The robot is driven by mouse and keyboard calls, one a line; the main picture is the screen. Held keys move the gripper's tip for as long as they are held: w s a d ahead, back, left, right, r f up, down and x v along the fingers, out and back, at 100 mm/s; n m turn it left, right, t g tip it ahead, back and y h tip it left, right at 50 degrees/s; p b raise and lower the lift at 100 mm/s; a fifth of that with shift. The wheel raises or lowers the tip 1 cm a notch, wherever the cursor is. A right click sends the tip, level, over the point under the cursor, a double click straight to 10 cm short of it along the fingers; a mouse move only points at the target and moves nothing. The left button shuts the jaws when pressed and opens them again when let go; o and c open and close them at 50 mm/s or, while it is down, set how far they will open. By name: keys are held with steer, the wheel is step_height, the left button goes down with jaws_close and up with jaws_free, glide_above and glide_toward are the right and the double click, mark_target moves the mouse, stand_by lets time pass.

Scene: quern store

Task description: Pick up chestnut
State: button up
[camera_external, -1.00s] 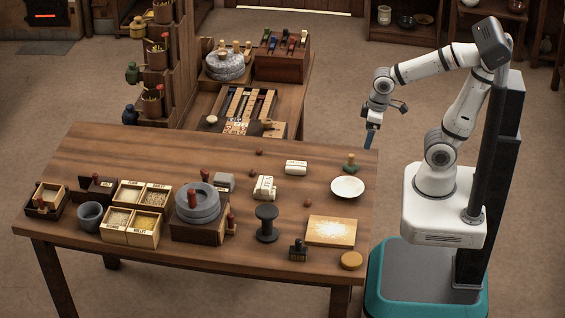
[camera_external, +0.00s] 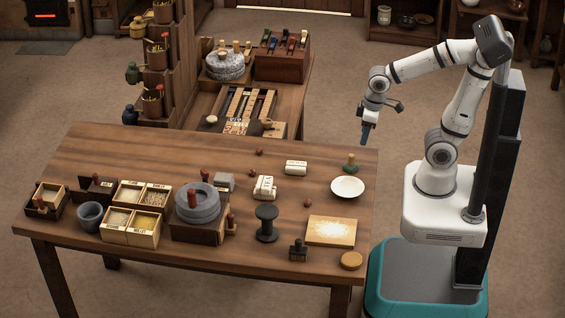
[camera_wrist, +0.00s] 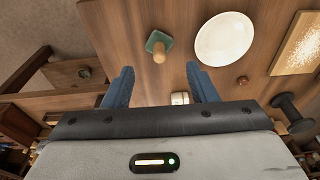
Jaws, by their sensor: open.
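Several small round reddish-brown things lie on the wooden table: one (camera_external: 308,203) left of the white plate, one (camera_external: 259,152) near the back edge, and one (camera_external: 250,173) left of a white block. They look like chestnuts, but they are too small to tell apart. One small brown nut (camera_wrist: 243,80) shows below the plate in the wrist view. My gripper (camera_external: 365,135) is above the table's back right corner, apart from all of them. In the wrist view my gripper (camera_wrist: 158,72) is open, its blue fingers spread and empty.
The white plate (camera_external: 347,187) and a green-based knob (camera_external: 351,163) stand nearest my gripper. White blocks (camera_external: 296,167), a dark spool (camera_external: 266,224), a floury board (camera_external: 331,231) and a stone quern (camera_external: 197,203) also stand on the table. The back left of the table is clear.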

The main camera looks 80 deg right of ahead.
steer(key=w+a+g+p, duration=0.1)
steer(key=w+a+p, duration=0.2)
steer(key=w+a, duration=0.65)
steer(key=m+p, duration=0.2)
glide_toward(308, 202)
steer(key=shift+w+d+f+g, duration=0.2)
steer(key=shift+w+d+g, duration=0.2)
steer(key=shift+d, duration=0.25)
steer(key=shift+a+f, duration=0.25)
steer(key=shift+f, duration=0.35)
step_height(308, 202, down, 7)
steer(key=shift+b, duration=0.45)
steer(key=shift+c, duration=0.2)
steer(key=c, duration=1)
